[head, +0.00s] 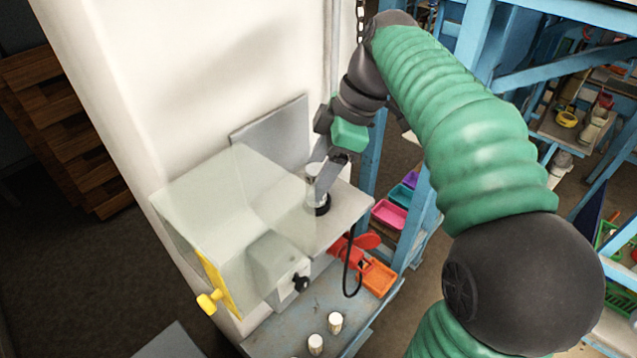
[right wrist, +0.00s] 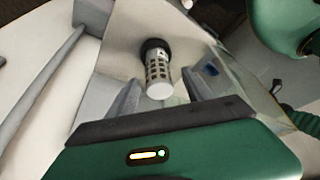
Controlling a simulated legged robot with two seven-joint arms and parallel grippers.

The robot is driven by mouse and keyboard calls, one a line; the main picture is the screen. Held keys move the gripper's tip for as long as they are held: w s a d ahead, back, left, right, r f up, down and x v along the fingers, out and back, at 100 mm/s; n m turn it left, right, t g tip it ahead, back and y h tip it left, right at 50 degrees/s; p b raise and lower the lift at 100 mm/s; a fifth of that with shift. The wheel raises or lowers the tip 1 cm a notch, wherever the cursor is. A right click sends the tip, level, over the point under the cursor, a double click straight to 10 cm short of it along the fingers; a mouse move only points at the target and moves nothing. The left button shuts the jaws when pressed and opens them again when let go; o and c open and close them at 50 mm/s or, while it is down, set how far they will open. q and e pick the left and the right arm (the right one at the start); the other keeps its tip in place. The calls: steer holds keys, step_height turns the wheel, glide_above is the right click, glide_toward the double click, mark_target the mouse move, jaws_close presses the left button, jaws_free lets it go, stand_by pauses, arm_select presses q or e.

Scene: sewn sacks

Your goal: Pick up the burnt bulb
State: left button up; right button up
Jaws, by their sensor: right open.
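The burnt bulb (head: 312,174) looks like a pale upright cylinder in a black round socket (head: 322,208) on a light grey shelf. In the right wrist view the bulb (right wrist: 159,74) has a slotted metal sleeve and a white end, and it sits in the dark socket (right wrist: 154,46). My right gripper (head: 319,186) is open around the top of the bulb. In the wrist view its two fingers stand on either side of the bulb, with a gap showing at each side. A finger hides part of the bulb in the head view. My left gripper is not in view.
A clear box (head: 215,195) with a yellow-knobbed edge stands left of the socket. Two white cylinders (head: 335,322) stand on the lower blue-grey surface. An orange tray (head: 379,278) and a red part (head: 352,247) lie close by. A white wall (head: 200,80) rises behind.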

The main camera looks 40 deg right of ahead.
steer(key=shift+w+f, duration=0.1)
steer(key=shift+w, duration=0.05)
steer(key=shift+c, duration=0.3)
steer(key=shift+w+a, duration=0.1)
steer(key=shift+w, duration=0.1)
steer(key=c, duration=0.5)
steer(key=shift+s, duration=0.15)
steer(key=c, duration=0.7)
jaws_close()
